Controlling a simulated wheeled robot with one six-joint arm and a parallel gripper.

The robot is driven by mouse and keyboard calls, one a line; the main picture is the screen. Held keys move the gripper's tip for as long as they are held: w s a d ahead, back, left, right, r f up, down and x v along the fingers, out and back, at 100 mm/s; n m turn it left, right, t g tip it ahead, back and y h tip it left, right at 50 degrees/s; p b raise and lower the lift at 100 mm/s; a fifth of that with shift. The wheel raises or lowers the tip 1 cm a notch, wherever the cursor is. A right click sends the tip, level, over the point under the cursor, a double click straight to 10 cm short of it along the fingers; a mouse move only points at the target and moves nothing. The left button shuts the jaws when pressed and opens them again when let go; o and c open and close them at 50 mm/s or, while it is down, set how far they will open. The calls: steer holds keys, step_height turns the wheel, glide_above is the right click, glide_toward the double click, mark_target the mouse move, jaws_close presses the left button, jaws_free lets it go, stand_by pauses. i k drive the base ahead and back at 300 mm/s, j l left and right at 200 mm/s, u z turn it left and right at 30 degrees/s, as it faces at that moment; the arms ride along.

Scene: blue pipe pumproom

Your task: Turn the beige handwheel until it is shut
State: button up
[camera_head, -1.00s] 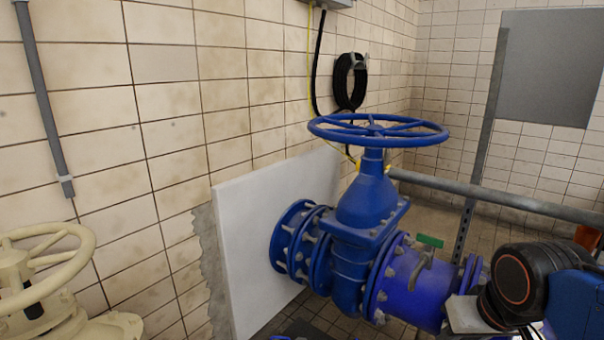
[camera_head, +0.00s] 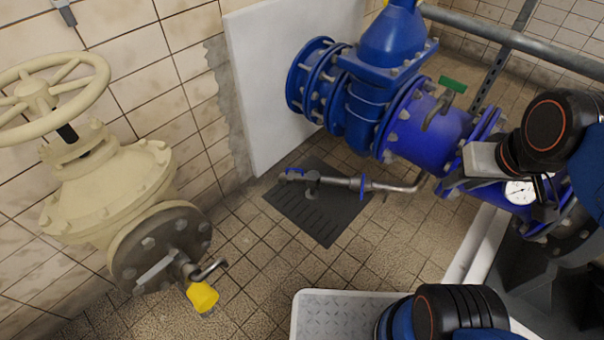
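The beige handwheel (camera_head: 42,97) is at the upper left of the head view, with its left side cut off by the picture edge. It sits on top of a beige valve body (camera_head: 108,195), which has a grey round flange and a yellow-handled small tap (camera_head: 201,296) at its front. How far the wheel is turned cannot be told.
A blue valve and pipe (camera_head: 391,110) with a pressure gauge (camera_head: 519,191) fill the upper right. A grey rail (camera_head: 520,42) crosses behind. A drain grate (camera_head: 319,207) and small pipe (camera_head: 372,185) lie in the middle. Tiled floor (camera_head: 250,255) is open between the valves.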

mark_target(35, 96)
steer(key=u, duration=1.85)
